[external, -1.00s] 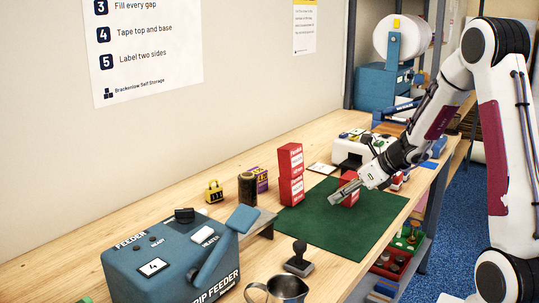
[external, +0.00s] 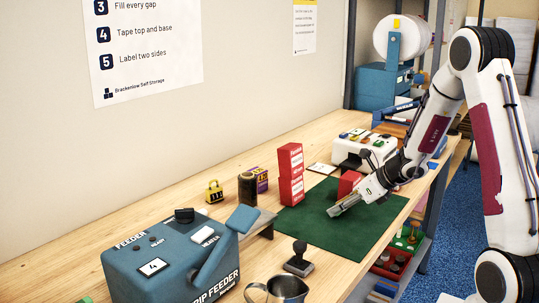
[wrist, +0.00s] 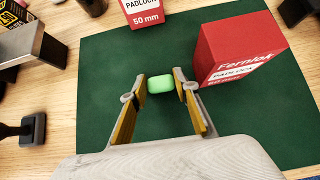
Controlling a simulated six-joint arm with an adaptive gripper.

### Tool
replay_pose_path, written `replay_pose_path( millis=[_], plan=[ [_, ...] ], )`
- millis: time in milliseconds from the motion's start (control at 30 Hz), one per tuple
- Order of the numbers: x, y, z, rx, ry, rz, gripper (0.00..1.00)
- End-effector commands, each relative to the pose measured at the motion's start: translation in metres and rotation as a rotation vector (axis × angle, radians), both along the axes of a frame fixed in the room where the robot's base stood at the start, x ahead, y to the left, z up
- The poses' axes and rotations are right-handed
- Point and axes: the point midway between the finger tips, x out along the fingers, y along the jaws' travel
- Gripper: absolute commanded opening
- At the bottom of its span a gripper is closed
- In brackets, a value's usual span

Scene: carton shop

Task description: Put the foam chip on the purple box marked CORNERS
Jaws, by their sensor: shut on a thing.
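The foam chip (wrist: 160,85) is a small light green block. In the wrist view it sits between the fingertips of my gripper (wrist: 161,88), which is shut on it over the green mat (wrist: 105,85). A purple box (external: 262,182) with a yellow label stands on the bench left of the mat, partly behind a dark cylinder. Its marking is too small to read. My gripper is well to its right.
Two stacked red padlock boxes (external: 290,175) stand at the mat's back left edge. Another red box (external: 349,183) is close behind my gripper. A yellow padlock (external: 214,192), the dark cylinder (external: 247,188), a stamp (external: 299,259) and the blue feeder (external: 170,260) stand to the left.

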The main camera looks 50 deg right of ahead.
Motion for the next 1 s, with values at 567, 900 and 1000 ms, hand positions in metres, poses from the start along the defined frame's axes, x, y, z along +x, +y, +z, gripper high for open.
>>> replay_pose_path(
  millis=[567, 900, 1000],
  plan=[
    [0.0, 0.0001, -0.0034, 0.001, 0.0, -0.001, 0.47],
    [0.0001, 0.0001, -0.003, 0.0, 0.0, 0.0, 0.47],
    [0.0001, 0.0, -0.0016, -0.001, 0.0, 0.001, 0.47]
  ],
)
